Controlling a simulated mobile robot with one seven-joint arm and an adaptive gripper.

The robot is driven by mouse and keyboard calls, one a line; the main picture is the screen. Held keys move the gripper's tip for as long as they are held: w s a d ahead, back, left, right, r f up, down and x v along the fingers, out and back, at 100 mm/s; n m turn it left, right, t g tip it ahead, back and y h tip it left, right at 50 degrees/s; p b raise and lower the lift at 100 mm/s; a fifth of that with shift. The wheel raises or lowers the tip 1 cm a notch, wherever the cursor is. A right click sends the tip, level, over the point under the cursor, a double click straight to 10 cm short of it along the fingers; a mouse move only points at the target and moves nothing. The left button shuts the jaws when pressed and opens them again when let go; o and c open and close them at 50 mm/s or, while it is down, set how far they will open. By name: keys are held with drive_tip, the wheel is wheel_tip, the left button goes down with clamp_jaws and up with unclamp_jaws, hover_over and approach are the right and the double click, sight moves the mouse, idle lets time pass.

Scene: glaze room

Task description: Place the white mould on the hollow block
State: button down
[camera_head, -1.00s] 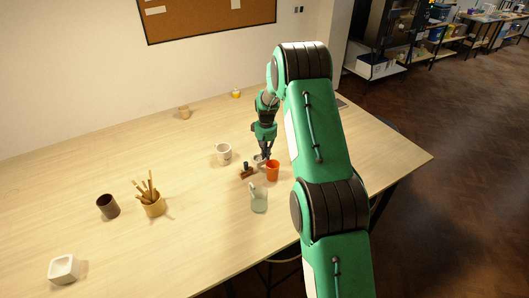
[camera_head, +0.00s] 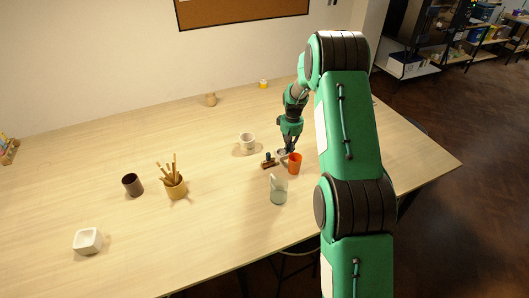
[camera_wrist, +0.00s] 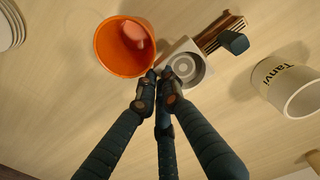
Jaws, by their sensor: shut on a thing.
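The white mould (camera_wrist: 183,66), a small pale square piece with a round ringed recess, is at my fingertips in the wrist view. My gripper (camera_wrist: 162,78) is shut on its near edge. In the head view my gripper (camera_head: 287,150) points down at the table beside the orange cup, and the mould (camera_head: 282,153) shows only as a small pale patch. A thick-walled white square block with a hollow in its top, which I take as the hollow block (camera_head: 87,241), stands alone at the table's front left. I cannot tell if the mould is clear of the table.
Close to the mould are an orange cup (camera_wrist: 125,46) and a brown ribbed piece (camera_wrist: 220,32) with a dark blue knob. A white named mug (camera_head: 247,142), a glass jar (camera_head: 278,190), a pot of sticks (camera_head: 174,187) and a dark cup (camera_head: 132,184) stand leftward and forward. Bare table surrounds the block.

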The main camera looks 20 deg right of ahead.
drive_tip(key=shift+r, duration=0.1)
idle(0.3)
wheel_tip(320, 180, up, 17)
drive_tip(key=w+a+p, duration=0.2)
drive_tip(key=a, duration=3.2)
drive_tip(key=s+a+p, duration=0.1)
drive_tip(key=s+a, duration=0.7)
drive_tip(key=a, duration=0.7)
drive_tip(key=s+a+p, duration=0.1)
drive_tip(key=s+a, duration=0.7)
drive_tip(key=a, duration=0.6)
drive_tip(key=s+a+p, duration=0.1)
drive_tip(key=s+a, duration=0.8)
drive_tip(key=a, duration=0.6)
wheel_tip(320, 180, down, 11)
